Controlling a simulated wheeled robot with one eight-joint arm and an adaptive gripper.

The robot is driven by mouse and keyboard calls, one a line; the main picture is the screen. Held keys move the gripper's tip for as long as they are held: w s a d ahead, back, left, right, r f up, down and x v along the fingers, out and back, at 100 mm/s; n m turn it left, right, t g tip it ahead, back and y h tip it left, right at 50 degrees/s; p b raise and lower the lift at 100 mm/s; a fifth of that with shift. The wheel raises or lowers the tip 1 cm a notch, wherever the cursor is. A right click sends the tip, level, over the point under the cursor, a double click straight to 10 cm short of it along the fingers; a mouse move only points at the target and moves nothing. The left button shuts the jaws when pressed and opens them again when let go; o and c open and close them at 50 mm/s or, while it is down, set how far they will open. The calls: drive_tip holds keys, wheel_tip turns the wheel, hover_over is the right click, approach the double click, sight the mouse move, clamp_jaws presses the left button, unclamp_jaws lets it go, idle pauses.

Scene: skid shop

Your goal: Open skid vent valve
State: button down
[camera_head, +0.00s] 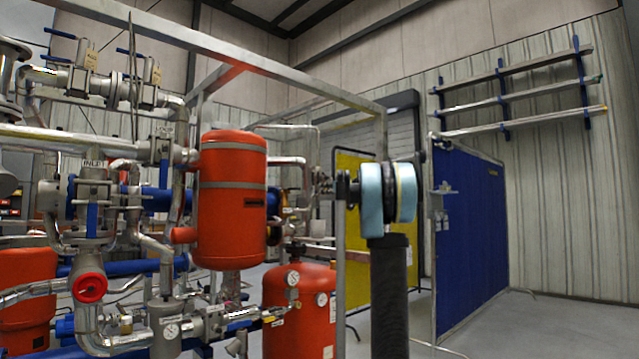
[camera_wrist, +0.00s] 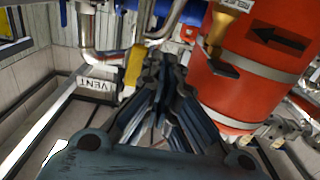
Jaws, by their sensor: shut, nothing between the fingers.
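In the wrist view, a white tag reading VENT (camera_wrist: 97,84) hangs at the left, below a bent silver pipe (camera_wrist: 92,40). A yellow handle-like piece (camera_wrist: 133,66) stands just right of the tag, beside the left edge of my fingers. My gripper (camera_wrist: 168,72) is shut and empty, with its dark fingers pointing up the picture toward the pipes. I cannot tell whether the fingers touch the yellow piece. The valve body is mostly hidden behind the fingers. In the head view I cannot make out the gripper or the vent tag.
An orange tank (camera_wrist: 262,65) is close on the right of my fingers, with a brass valve (camera_wrist: 220,32) before it. The head view shows crowded skid pipes, an upper orange tank (camera_head: 232,200), a lower one (camera_head: 300,310), and a blue screen (camera_head: 473,235). Floor at right is clear.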

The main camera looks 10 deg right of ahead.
drive_tip(key=shift+s, duration=0.1)
drive_tip(key=s+a+v, duration=0.1)
drive_tip(key=v, duration=0.8)
drive_tip(key=shift+s+d, duration=0.15)
drive_tip(key=shift+s, duration=0.1)
idle(0.7)
drive_tip(key=shift+f, duration=0.1)
